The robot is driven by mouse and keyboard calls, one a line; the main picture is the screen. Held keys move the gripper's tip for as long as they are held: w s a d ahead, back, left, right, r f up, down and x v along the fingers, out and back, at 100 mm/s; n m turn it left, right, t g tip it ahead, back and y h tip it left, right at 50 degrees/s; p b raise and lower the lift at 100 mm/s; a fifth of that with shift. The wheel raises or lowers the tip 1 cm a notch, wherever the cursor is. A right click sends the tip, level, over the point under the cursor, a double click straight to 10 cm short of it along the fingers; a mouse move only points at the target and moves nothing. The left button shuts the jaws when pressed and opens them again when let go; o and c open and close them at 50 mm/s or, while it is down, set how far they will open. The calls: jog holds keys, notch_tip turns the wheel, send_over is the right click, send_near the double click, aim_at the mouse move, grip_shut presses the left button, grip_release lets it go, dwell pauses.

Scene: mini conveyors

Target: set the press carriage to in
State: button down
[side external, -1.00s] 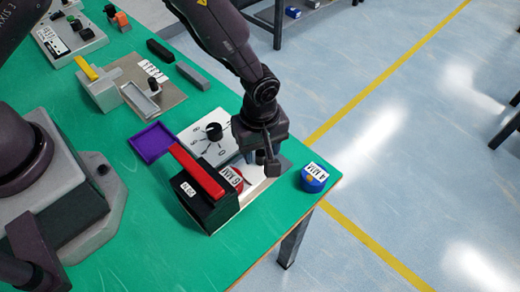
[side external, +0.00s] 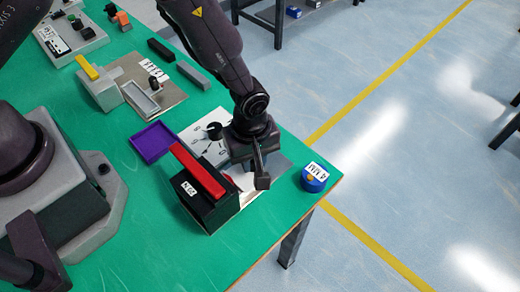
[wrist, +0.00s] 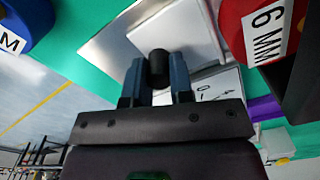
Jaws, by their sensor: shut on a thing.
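The press (side external: 205,190) is a black block with a red bar on top and a "20 N" label, near the table's front edge. My gripper (side external: 252,150) is low beside it, over a pale metal plate. In the wrist view my gripper (wrist: 158,72) has its two blue-grey fingers closed around a black upright knob (wrist: 159,62). The knob stands at a pale metal piece (wrist: 180,25), which looks like the carriage. How far the carriage sits into the press cannot be told.
A blue disc labelled "4 MM" (side external: 314,178) lies right of my gripper, near the table edge. A white dial panel (side external: 192,132) with a black knob is close behind my gripper. A purple tray (side external: 153,139) lies to the left. Bare green table lies in front of the press.

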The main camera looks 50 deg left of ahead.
jog(key=shift+s, duration=1.15)
jog(key=c, duration=1)
grip_release()
jog(key=shift+w+r, duration=0.1)
jog(key=shift+r, duration=0.15)
notch_tip(320, 180, up, 13)
jog(key=shift+f, duration=0.2)
